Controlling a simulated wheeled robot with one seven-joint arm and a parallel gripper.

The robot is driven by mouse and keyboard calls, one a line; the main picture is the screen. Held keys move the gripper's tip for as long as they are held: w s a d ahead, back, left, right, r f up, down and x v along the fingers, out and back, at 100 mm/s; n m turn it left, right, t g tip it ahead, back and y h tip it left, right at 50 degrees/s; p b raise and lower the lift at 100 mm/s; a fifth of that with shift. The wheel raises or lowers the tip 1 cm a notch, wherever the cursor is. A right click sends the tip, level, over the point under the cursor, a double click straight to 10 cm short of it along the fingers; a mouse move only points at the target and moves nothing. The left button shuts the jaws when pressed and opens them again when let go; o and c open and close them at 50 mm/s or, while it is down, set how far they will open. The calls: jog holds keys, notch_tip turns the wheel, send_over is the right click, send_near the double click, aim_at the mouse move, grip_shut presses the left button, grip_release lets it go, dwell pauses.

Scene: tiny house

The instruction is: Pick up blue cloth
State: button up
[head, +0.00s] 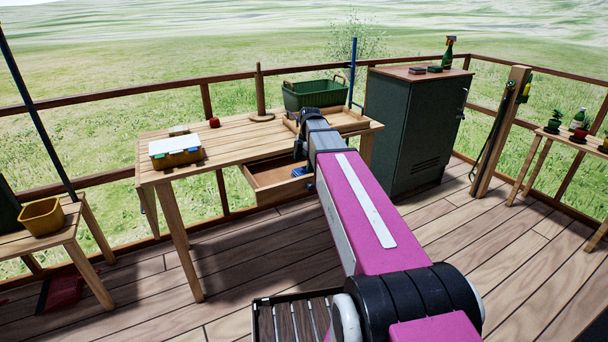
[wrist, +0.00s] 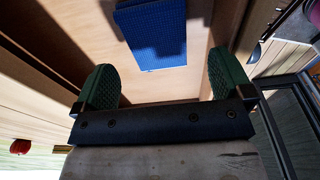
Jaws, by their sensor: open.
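The blue cloth (wrist: 152,36) lies on the bare wooden bottom of the open drawer (wrist: 80,30) in the wrist view. In the head view a small blue bit of the cloth (head: 298,172) shows inside the drawer (head: 272,184), beside my arm, which hides part of the drawer. My gripper (wrist: 160,88) is open, with its two green textured fingers spread wide and nothing between them. The cloth is ahead of the fingertips and apart from them, roughly centred between the two.
The drawer belongs to a wooden table (head: 240,142) bearing a box with a white lid (head: 176,148), a red item (head: 214,122), a wooden tray (head: 350,121) and a green basket (head: 310,94). A dark green cabinet (head: 412,130) stands right of it. The floor in front is mostly clear.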

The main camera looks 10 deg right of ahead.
aim_at(304, 170)
notch_tip(304, 170, down, 4)
jog(key=shift+a+f, duration=0.1)
jog(key=shift+a, duration=0.05)
jog(key=c, duration=1.1)
jog(key=shift+o, duration=0.2)
jog(key=shift+r, duration=0.5)
notch_tip(304, 170, up, 4)
jog(key=shift+a+f, duration=0.15)
jog(key=shift+f, duration=0.05)
jog(key=s+a+r, duration=0.5)
jog(key=a+r, duration=0.1)
jog(key=a, duration=0.3)
jog(key=shift+s+a+r, duration=0.2)
jog(key=shift+s+a, duration=0.2)
jog(key=shift+o, duration=0.6)
